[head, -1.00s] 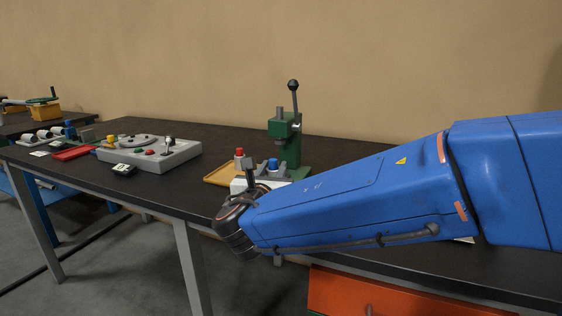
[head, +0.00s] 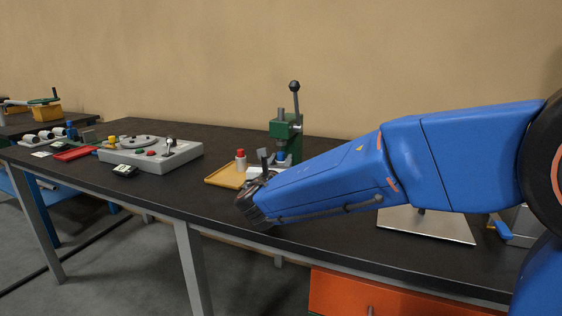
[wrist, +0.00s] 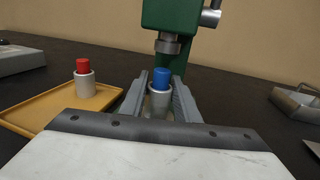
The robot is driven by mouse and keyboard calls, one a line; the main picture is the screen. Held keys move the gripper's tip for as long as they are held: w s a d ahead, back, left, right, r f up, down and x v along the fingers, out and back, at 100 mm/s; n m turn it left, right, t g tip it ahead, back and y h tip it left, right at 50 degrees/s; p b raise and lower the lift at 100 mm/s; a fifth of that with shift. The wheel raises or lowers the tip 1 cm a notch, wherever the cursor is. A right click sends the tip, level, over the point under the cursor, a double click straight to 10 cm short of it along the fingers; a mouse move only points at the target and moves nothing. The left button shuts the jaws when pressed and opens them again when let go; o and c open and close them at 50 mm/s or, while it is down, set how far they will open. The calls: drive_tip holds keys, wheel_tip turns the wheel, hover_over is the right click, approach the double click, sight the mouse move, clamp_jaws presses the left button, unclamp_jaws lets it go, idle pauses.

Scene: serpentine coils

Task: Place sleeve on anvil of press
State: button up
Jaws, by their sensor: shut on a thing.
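A pale sleeve (wrist: 159,103) with a blue plug (wrist: 161,76) in its top stands upright between my gripper's grey fingers (wrist: 160,100) in the wrist view. My gripper is shut on it. In the head view the blue plug (head: 281,156) shows just under the press head, and my wrist partly covers the gripper. The green press (head: 286,135) has a raised lever with a black knob. Its steel ram (wrist: 168,44) is above and behind the plug, with a visible gap in the wrist view. The anvil is hidden behind the sleeve and fingers, so I cannot tell whether the sleeve touches it.
A yellow tray (wrist: 30,116) left of the press holds another pale sleeve with a red plug (wrist: 83,65). A grey control box (head: 150,152) stands further left on the dark table. A metal plate (head: 425,224) lies at the right, below my arm.

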drive_tip(key=shift+f, duration=0.1)
drive_tip(key=o, duration=1.1)
drive_tip(key=shift+o, duration=0.2)
drive_tip(key=shift+s, duration=0.2)
drive_tip(key=s, duration=0.3)
drive_tip(key=s+a, duration=0.1)
drive_tip(key=s, duration=0.6)
drive_tip(key=shift+s+a, duration=0.15)
drive_tip(key=shift+s, duration=0.7)
